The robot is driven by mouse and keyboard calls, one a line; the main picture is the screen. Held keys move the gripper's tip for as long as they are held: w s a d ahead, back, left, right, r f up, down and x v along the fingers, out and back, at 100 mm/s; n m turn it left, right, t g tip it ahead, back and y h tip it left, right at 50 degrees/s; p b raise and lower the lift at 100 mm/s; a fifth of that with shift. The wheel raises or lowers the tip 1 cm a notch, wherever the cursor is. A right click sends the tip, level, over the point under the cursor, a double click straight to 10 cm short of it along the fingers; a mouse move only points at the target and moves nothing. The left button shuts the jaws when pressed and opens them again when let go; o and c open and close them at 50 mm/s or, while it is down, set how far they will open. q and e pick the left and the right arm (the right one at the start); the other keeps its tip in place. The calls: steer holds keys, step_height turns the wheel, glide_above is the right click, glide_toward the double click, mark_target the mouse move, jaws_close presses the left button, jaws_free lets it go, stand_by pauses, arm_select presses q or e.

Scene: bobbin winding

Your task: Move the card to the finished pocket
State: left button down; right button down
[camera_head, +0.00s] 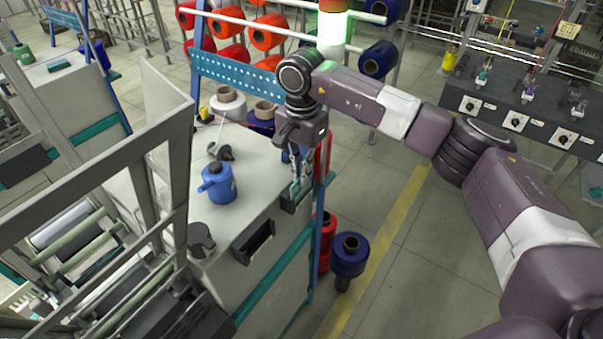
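My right gripper (297,188) points down at the right edge of the grey machine cabinet, just over a small dark pocket (296,203) on its side. Its fingers are small and partly shadowed, so I cannot tell whether they are open or shut, or whether a card is between them. A second, open dark pocket (253,242) sits on the same cabinet side, nearer to me and left of the gripper. I cannot tell which one is the finished pocket. I cannot make out the card. My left gripper is not in view.
A blue can (217,186) stands on the cabinet top (262,180), with thread cones behind it. A blue post (322,215) rises close by the gripper. Blue and red bobbins (350,254) stand on the floor.

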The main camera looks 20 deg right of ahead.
stand_by(0.4)
steer(key=c, duration=2.1)
jaws_free()
